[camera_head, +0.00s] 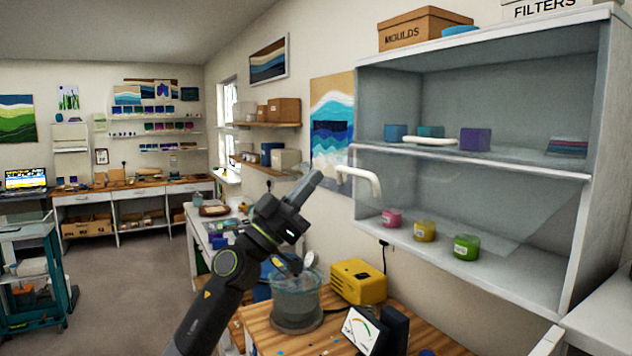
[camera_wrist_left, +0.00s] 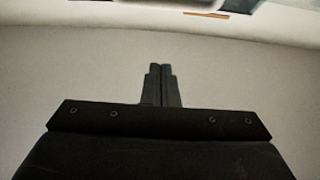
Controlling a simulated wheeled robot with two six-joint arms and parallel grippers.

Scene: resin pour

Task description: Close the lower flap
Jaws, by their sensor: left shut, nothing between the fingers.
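The white cabinet (camera_head: 583,220) on the right has two levels behind clear panels. The lower flap (camera_head: 480,205) is a clear pane with a slanted right edge across the lower compartment. It appears swung outward, but its exact angle is hard to tell. Its white curved handle (camera_head: 360,180) juts out past the cabinet's left side. My left gripper (camera_head: 312,182) is shut and empty, pointing up just left of this handle, with a small gap in the picture. In the left wrist view, its closed fingers (camera_wrist_left: 161,85) stand against a pale blank surface. My right gripper is not in view.
The upper panel has its own white handle (camera_head: 430,141). Pink, yellow and green jars (camera_head: 467,247) stand on the lower shelf. Below are a clear container (camera_head: 296,292), a yellow box (camera_head: 358,281) and a dial meter (camera_head: 362,330) on a wooden bench. Open floor lies left.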

